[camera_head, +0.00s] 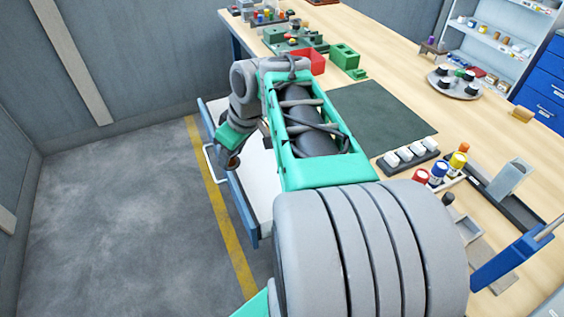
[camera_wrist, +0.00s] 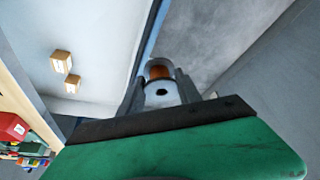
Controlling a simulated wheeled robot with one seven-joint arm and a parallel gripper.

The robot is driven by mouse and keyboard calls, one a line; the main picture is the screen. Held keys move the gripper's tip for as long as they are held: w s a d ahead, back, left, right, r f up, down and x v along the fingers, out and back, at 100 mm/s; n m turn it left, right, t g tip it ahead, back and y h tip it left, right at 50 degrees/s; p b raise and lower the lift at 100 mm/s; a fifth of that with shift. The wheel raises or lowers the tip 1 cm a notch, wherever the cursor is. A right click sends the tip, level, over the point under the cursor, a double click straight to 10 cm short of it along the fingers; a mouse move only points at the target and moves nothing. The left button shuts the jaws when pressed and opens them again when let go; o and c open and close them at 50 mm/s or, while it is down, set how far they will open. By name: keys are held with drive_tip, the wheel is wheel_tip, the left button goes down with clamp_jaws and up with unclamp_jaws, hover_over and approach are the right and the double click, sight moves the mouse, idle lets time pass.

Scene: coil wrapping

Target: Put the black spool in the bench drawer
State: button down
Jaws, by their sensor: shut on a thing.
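The bench drawer (camera_head: 258,180) is pulled open at the bench's left side, with a white floor and a blue front. It also shows in the wrist view (camera_wrist: 100,25). My gripper (camera_wrist: 160,92) is shut on a small spool (camera_wrist: 160,72), which shows an orange-brown middle and a pale grey end with a dark hole. I cannot make out black on it. In the head view my gripper (camera_head: 231,158) hangs over the drawer close to its front edge, partly hidden by my arm. I cannot tell the spool's height above the drawer.
Two small tan boxes (camera_wrist: 67,72) lie in the drawer, with bare floor around them. The drawer handle (camera_head: 210,165) sticks out toward the grey floor. A dark mat (camera_head: 385,110), a red bin (camera_head: 312,62) and green fixtures (camera_head: 343,58) stand on the bench.

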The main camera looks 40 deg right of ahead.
drive_tip(key=s+d+f+n+g+y+b, duration=0.1)
drive_tip(key=s+d+f+n+b, duration=0.3)
drive_tip(key=s, duration=0.3)
drive_tip(key=s+d+f+n+y+b, duration=0.1)
drive_tip(key=s+d+f+b, duration=0.45)
drive_tip(key=s, duration=0.25)
drive_tip(key=w+d+f, duration=0.2)
drive_tip(key=w, duration=0.1)
drive_tip(key=w+d+f+b, duration=0.1)
drive_tip(key=w+d+f, duration=0.2)
drive_tip(key=w, duration=0.1)
drive_tip(key=w+d+f+b, duration=0.1)
drive_tip(key=w+d+f, duration=0.1)
drive_tip(key=w+f, duration=0.1)
drive_tip(key=shift+w+d+f, duration=0.2)
drive_tip(key=shift+w, duration=0.35)
drive_tip(key=shift+w+d+f, duration=0.15)
drive_tip(key=shift+w+f, duration=0.05)
drive_tip(key=shift+f, duration=0.1)
drive_tip(key=shift+w+d+f+b, duration=0.15)
drive_tip(key=shift+f+b, duration=0.2)
drive_tip(key=shift+f, duration=0.55)
drive_tip(key=shift+w+f+b, duration=0.1)
drive_tip(key=shift+f+b, duration=0.2)
drive_tip(key=shift+f, duration=0.55)
